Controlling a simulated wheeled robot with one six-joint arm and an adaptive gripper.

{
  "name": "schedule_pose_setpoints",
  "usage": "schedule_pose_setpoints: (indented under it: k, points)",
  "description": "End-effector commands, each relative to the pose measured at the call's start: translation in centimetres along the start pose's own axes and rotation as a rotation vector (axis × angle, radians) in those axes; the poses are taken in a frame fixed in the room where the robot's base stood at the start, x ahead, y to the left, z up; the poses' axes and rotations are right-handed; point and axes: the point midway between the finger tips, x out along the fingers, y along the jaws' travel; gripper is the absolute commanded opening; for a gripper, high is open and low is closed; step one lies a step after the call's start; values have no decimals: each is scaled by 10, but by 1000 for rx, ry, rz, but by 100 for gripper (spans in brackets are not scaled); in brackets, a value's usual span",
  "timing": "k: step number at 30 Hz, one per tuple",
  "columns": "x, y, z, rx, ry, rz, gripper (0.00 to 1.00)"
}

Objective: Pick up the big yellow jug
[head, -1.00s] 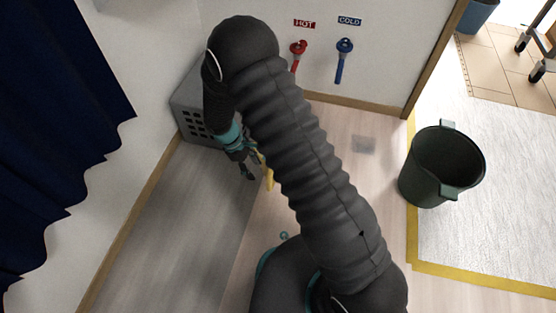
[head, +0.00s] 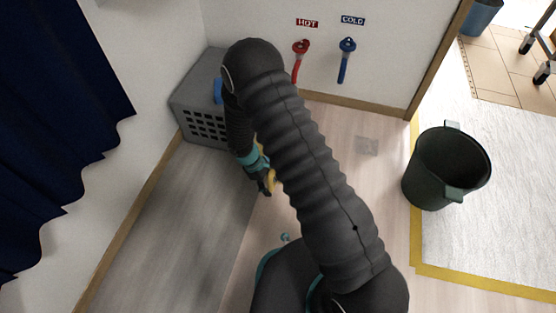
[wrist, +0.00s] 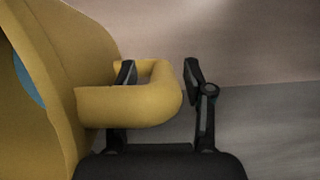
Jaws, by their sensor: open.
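The big yellow jug (wrist: 50,85) fills the left of the wrist view, with its looped handle (wrist: 140,105) sticking out to the right. My gripper (wrist: 160,72) is open at the handle. Its left finger shows inside the handle's loop, and its right finger is outside, to the right of the handle with a gap. In the head view my gripper (head: 266,186) is low near the floor, and only a yellow sliver of the jug (head: 262,152) shows beside it. My arm hides most of the jug there.
A grey perforated crate (head: 188,100) stands by the wall at the back left. Red and blue taps (head: 346,60) hang on the back wall. A dark green bin (head: 445,170) stands on the right. The grey floor strip at left is clear.

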Motion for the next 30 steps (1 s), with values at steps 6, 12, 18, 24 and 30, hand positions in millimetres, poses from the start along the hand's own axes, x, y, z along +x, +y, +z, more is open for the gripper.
schedule_pose_setpoints:
  k: [6,12,18,24,30]
  points:
    - [1,0,0,0,0,0,49]
    - [0,0,0,0,0,0,0]
    - [0,1,0,1,1,1,0]
    - [-1,1,0,1,1,1,0]
    - [-12,1,5,0,2,2,0]
